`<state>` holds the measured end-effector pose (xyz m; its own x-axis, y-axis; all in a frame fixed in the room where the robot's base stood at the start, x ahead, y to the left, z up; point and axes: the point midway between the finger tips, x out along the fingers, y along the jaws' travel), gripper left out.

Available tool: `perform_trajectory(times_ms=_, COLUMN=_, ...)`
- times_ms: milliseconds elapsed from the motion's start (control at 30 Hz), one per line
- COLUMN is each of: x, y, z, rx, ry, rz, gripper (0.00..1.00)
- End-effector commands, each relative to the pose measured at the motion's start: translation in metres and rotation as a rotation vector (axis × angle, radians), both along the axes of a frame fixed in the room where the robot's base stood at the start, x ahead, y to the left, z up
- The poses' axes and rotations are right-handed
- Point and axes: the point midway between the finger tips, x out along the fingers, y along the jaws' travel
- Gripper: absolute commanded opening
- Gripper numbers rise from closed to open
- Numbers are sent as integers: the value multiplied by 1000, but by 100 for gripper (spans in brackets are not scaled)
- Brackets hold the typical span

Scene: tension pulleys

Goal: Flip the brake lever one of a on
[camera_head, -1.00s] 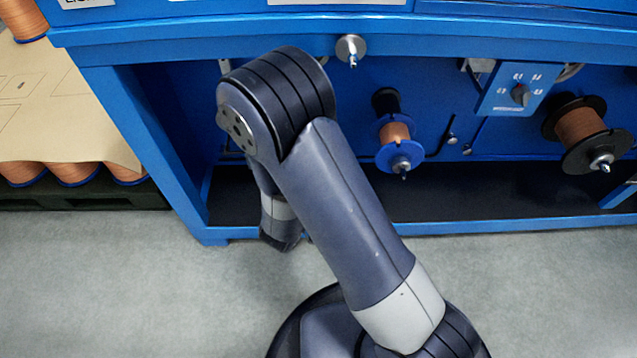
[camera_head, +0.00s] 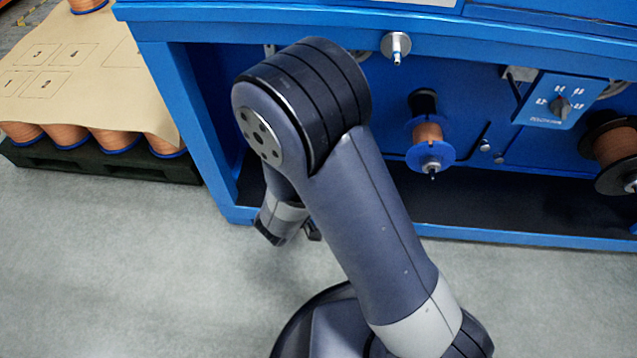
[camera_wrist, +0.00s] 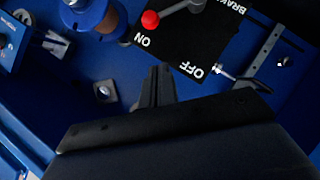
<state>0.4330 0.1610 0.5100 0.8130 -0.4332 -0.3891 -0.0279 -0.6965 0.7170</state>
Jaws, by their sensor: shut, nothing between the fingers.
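The brake lever (camera_wrist: 176,12) shows at the top of the wrist view, a grey arm with a red knob (camera_wrist: 150,19). It sits on a black plate (camera_wrist: 190,40) with white lettering: ON, OFF and a partly cut-off BRAKE. The red knob lies beside the ON label (camera_wrist: 143,40); the OFF label (camera_wrist: 191,69) is lower right. My gripper (camera_wrist: 158,72) is shut and empty, below the plate's lower edge in the picture and apart from the knob. In the head view my arm hides the lever, and the gripper is mostly hidden.
A blue spool with copper wire (camera_head: 428,143) and a rotary switch panel (camera_head: 555,100) are on the blue machine (camera_head: 480,60). A silver bracket with a rod (camera_wrist: 265,52) is right of the plate. Copper spools (camera_head: 65,134) stand on a pallet at left. Grey floor in front is clear.

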Motion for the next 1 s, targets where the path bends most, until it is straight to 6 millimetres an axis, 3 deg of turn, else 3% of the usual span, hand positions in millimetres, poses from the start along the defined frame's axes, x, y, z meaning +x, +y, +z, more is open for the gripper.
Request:
perform_trajectory(times_ms=133, x=-21, y=13, z=12, rx=0, ry=-1, rz=4, gripper=0)
perform_trajectory(times_ms=333, x=-38, y=22, z=18, rx=0, ry=-1, rz=1, gripper=0)
perform_trajectory(times_ms=1000, x=-42, y=23, z=19, rx=0, ry=-2, rz=0, gripper=0)
